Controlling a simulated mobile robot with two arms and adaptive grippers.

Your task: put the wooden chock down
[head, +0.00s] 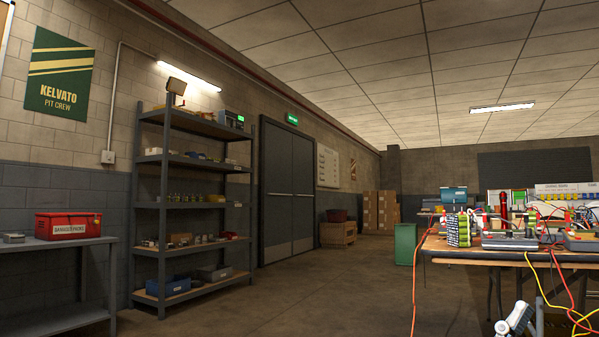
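I cannot make out a wooden chock anywhere in the head view. Neither of my grippers can be made out. A white and grey jointed part, which may be a link of my own arm, shows at the bottom right edge, in front of the workbench (470,254). It shows no fingertips.
The workbench at right is crowded with battery packs (458,230), devices and hanging cables (415,290). A shelving rack (160,230) and a side table (60,243) with a red box (68,225) stand at left. A green bin (405,244) stands mid-room. The middle floor is clear.

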